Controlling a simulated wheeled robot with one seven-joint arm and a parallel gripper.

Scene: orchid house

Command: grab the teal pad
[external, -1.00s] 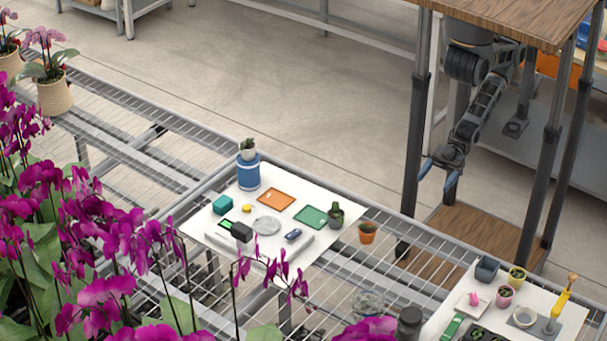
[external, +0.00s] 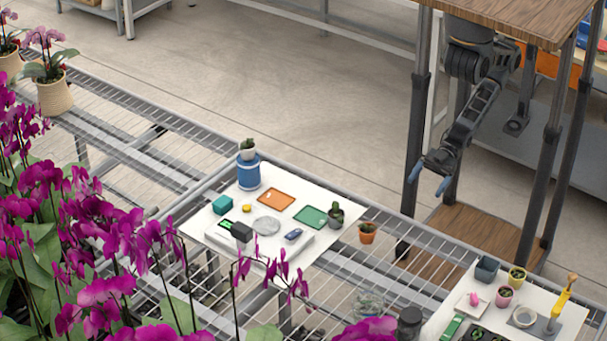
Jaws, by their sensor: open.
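A small teal block (external: 222,205), which looks like the teal pad, sits at the left part of the white sheet on the wire bench. My gripper (external: 428,182) hangs in the air at the right, under the wooden-topped frame. Its two blue fingertips are apart with nothing between them. It is well to the right of the teal block and touches nothing.
A terracotta pot (external: 367,237) stands right of the sheet. Purple orchids (external: 110,235) fill the lower left.

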